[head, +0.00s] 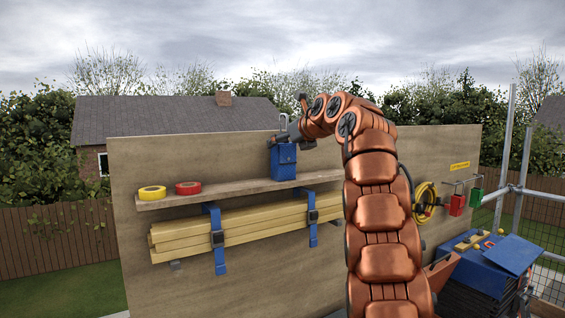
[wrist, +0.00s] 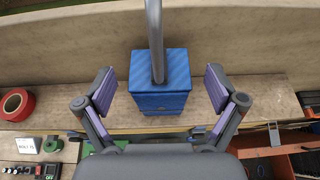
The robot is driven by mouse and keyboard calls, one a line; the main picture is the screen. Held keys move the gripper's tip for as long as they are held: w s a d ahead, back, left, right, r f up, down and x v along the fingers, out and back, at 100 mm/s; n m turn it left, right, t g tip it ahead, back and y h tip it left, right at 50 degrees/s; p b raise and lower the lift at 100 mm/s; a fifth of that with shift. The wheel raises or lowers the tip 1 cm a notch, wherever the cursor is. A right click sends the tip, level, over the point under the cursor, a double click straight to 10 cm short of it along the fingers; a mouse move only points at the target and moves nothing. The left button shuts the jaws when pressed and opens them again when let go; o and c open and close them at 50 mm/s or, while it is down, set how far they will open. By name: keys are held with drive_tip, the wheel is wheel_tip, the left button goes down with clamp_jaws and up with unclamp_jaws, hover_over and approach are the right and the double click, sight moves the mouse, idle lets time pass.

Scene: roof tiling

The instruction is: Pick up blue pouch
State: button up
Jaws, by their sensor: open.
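The blue pouch (head: 284,162) stands upright on the wooden shelf (head: 235,190) fixed to the board, near the shelf's right part. A grey metal loop rises from its top. In the wrist view the pouch (wrist: 158,80) lies between the two spread fingers of my gripper (wrist: 159,90), with a gap on each side. My gripper is open, with purple pads facing the pouch, and does not visibly touch it. In the head view my gripper (head: 291,140) is at the pouch's upper part, small and partly hidden by my copper arm.
A yellow tape roll (head: 151,192) and a red tape roll (head: 188,188) lie on the shelf's left part. Timber lengths (head: 255,222) hang below in blue straps. The board (head: 140,160) stands close behind the pouch. A yellow hose coil (head: 425,200) hangs at right.

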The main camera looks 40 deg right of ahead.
sight(279, 147)
drive_tip(key=p+x, duration=0.1)
drive_tip(key=x, duration=0.3)
drive_tip(key=shift+w+f, duration=0.15)
drive_tip(key=shift+w, duration=0.15)
drive_tip(key=shift+s, duration=0.1)
drive_tip(key=c, duration=1.4)
